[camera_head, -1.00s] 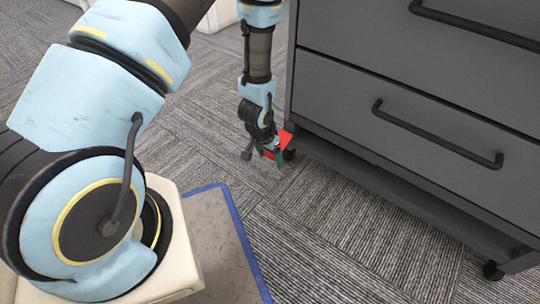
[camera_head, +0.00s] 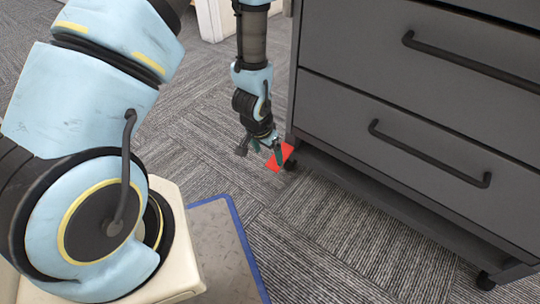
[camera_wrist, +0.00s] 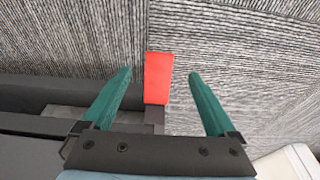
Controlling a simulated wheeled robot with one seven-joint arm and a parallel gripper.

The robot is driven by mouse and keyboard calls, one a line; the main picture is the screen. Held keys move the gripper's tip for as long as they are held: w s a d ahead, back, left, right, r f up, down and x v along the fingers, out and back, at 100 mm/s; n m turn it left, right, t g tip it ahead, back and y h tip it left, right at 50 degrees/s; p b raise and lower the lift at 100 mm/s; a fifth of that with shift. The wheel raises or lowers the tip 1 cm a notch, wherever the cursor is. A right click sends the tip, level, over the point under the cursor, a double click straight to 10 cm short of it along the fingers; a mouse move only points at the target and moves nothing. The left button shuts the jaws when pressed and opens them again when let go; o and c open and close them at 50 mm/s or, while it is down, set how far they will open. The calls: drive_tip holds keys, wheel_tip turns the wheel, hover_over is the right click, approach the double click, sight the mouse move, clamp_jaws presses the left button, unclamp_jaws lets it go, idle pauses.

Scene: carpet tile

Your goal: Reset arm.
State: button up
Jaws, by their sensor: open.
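My gripper (camera_head: 268,147) hangs low over the carpet, fingers pointing down, beside the near left corner of a grey drawer cabinet. In the wrist view its two green fingers (camera_wrist: 160,100) are spread wide with nothing held between them. A flat red object (camera_head: 281,157) lies by the cabinet's corner, close to the fingertips. In the wrist view the red object (camera_wrist: 158,78) shows between and beyond the fingers, and its lower end meets the dark cabinet edge. I cannot tell whether a finger touches it.
The grey drawer cabinet (camera_head: 420,110) with black bar handles stands on casters at the right. Striped carpet tile (camera_head: 330,240) lies clear in front of it. A pale object (camera_head: 210,18) stands at the back.

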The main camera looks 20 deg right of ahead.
drive_tip(key=shift+s+a+r, duration=0.1)
drive_tip(key=shift+r, duration=0.5)
drive_tip(key=w+a+r+n+p, duration=0.1)
drive_tip(key=w+a+r+n, duration=0.15)
drive_tip(key=r, duration=0.35)
drive_tip(key=w+a+r+n+p, duration=0.1)
drive_tip(key=w+a+r, duration=0.3)
drive_tip(key=r, duration=0.1)
drive_tip(key=s+a+r+n+y+p, duration=0.1)
drive_tip(key=s+a+r+n+p, duration=0.2)
drive_tip(key=a+r, duration=0.8)
drive_tip(key=s+a+r+n+y+p, duration=0.1)
drive_tip(key=a+r+n+p, duration=0.3)
drive_tip(key=a+r, duration=0.75)
wheel_tip(320, 180, up, 38)
drive_tip(key=d+p, duration=0.2)
drive_tip(key=p, duration=3.3)
drive_tip(key=shift+w+f+p, duration=0.25)
drive_tip(key=shift+w+p, duration=0.05)
drive_tip(key=shift+n, duration=0.25)
drive_tip(key=shift+c, duration=0.2)
